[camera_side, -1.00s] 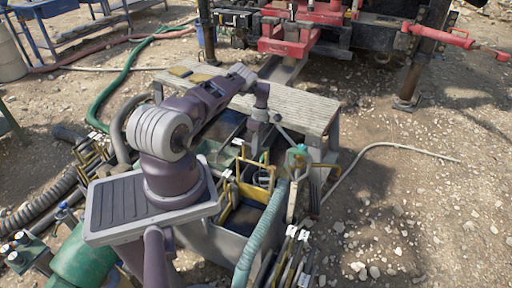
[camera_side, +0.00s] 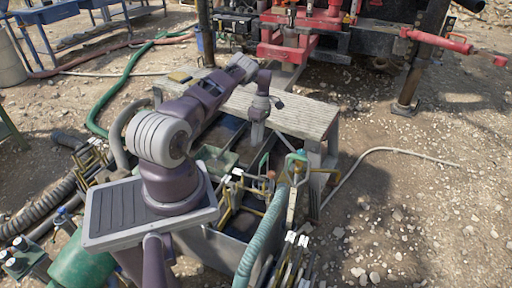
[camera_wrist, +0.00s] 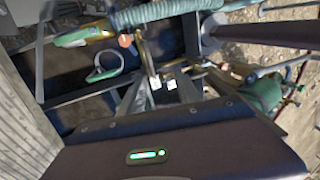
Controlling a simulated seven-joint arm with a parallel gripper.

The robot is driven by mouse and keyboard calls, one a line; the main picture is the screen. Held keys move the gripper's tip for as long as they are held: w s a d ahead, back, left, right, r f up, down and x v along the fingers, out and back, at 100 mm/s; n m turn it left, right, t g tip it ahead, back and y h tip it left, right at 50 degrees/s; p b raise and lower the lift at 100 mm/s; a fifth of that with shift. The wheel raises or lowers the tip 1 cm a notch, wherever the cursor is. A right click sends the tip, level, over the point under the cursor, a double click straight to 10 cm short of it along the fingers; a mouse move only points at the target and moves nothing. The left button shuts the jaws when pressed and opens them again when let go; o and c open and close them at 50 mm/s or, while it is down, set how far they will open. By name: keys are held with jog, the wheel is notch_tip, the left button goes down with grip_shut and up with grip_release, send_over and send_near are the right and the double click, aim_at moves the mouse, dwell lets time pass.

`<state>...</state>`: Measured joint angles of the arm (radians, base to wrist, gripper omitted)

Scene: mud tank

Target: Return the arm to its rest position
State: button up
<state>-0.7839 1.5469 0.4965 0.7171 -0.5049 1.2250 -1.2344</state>
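My arm (camera_side: 205,95) is purple and grey and reaches up and right from its base over the mud tank. Its outer end bends down at the wooden bench. My gripper (camera_side: 258,130) is small in the side view, hanging over the tank's far part beside the bench edge. I cannot make out its fingers or anything held in them. The grey-walled mud tank (camera_side: 225,245) lies below, with dark contents and yellow-framed parts. The wrist view looks down on the tank's dark interior and bars (camera_wrist: 85,108); a purple housing with a green light fills its bottom.
The slatted wooden bench (camera_side: 305,112) stands close behind my gripper. A ribbed teal hose (camera_side: 262,238) hangs over the tank's right side. A teal-handled item (camera_side: 297,160) sits near the right rim. Red machinery (camera_side: 300,38) stands behind.

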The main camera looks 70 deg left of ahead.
jog(key=shift+r, duration=0.2)
dwell(0.3)
jog(key=w+d+r+m+t+y, duration=0.1)
jog(key=w+d+r+m, duration=0.15)
jog(key=r, duration=0.45)
jog(key=w+d+r+m, duration=0.1)
jog(key=w+r, duration=0.3)
jog(key=r, duration=0.4)
jog(key=w+d+r+m+t, duration=0.1)
jog(key=d+r+m+t, duration=0.4)
jog(key=d+r, duration=1.25)
jog(key=s+d+r+m, duration=1.1)
jog(key=s+d, duration=0.1)
jog(key=d, duration=0.3)
jog(key=s+d+f+m+t, duration=0.1)
jog(key=s+d+m, duration=0.2)
jog(key=s, duration=0.3)
jog(key=s+d+f+m+y, duration=0.1)
jog(key=s+d+f+m, duration=0.1)
jog(key=s, duration=0.5)
jog(key=shift+s+d+f+m+t, duration=0.2)
jog(key=shift+d+m+t, duration=0.3)
jog(key=shift+m, duration=0.75)
